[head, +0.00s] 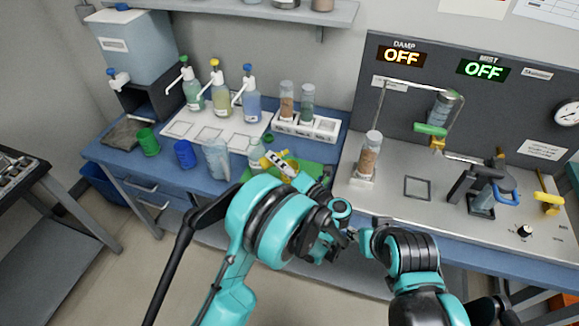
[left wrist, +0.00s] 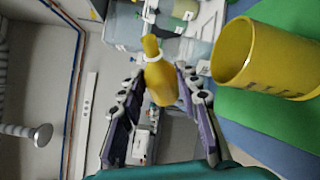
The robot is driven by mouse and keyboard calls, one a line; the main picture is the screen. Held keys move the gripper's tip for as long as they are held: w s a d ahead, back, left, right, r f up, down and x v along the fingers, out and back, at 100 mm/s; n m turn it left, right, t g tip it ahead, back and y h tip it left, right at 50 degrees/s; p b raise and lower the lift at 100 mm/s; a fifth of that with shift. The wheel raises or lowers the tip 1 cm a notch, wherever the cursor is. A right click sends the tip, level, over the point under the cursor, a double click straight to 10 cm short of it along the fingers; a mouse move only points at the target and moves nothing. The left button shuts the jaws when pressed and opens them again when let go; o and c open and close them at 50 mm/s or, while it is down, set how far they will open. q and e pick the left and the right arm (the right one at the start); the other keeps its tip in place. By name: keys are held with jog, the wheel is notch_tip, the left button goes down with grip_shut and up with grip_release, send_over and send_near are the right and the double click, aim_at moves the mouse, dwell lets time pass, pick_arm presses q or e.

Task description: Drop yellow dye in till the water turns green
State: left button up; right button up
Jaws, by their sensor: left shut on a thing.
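A yellow dropper bottle (left wrist: 160,82) with a pale collar and narrow tip is between the fingers of my left gripper (left wrist: 157,90) in the left wrist view. The gripper is shut on it. A yellow cup (left wrist: 262,58) stands close to its right on a green mat (left wrist: 240,118). In the head view my left arm partly covers the green mat (head: 313,169), and the yellow and white things there are too small to tell apart. A clear beaker (head: 216,160) stands left of the mat. My right arm is at the lower right; its fingers cannot be made out.
Green, blue and clear cups line the bench's front edge, including a green cup (head: 148,141) and a blue cup (head: 185,154). Pump bottles (head: 221,92) stand on a white tray behind. A white rack (head: 305,127) holds two tubes. A grey apparatus (head: 403,187) fills the right.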

pick_arm(q)
jog(key=shift+f+m, duration=0.2)
jog(key=shift+m, duration=0.2)
dwell(0.8)
jog(key=shift+r+m+t+y+b, duration=0.3)
jog(key=shift+m+t+y+b, duration=0.1)
jog(key=shift+m+b, duration=0.55)
dwell(1.6)
dwell(0.5)
